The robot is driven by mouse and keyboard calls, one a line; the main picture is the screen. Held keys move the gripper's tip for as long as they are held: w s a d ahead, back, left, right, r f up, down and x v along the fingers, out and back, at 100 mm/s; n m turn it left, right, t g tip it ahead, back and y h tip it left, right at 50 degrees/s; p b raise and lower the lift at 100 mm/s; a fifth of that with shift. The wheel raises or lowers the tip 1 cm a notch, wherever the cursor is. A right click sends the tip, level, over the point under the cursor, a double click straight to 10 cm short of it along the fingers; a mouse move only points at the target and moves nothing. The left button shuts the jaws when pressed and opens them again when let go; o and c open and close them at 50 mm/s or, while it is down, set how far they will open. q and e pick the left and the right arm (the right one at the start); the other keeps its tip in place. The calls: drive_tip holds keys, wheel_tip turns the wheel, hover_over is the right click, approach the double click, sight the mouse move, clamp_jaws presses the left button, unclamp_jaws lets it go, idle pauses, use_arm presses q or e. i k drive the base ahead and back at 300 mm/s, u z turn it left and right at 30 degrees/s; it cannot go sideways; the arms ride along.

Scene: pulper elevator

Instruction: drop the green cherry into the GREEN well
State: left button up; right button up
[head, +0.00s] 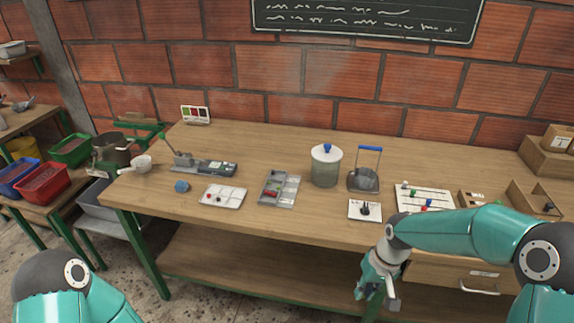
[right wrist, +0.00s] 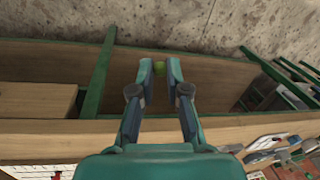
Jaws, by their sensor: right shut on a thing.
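In the head view my right gripper (head: 376,290) hangs low in front of the table's front edge, and the cherry cannot be made out there. A grey compartment tray (head: 263,194) lies on the table with red and greenish compartments; which one is the green well is too small to tell. A white tray (head: 240,190) with a few small red cherries lies to its left. My left gripper is out of view.
The wooden table (head: 300,232) holds a glass jar with a white lid (head: 326,168), a blue-handled container (head: 364,180), a white card with a black item (head: 365,210) and a pegboard (head: 425,198). A drawer (head: 460,275) is under the right side. The table's back strip is mostly clear.

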sight(277, 188)
drive_tip(key=u, duration=0.05)
drive_tip(key=i, duration=0.7)
drive_tip(key=u, duration=0.55)
drive_tip(key=i, duration=1.05)
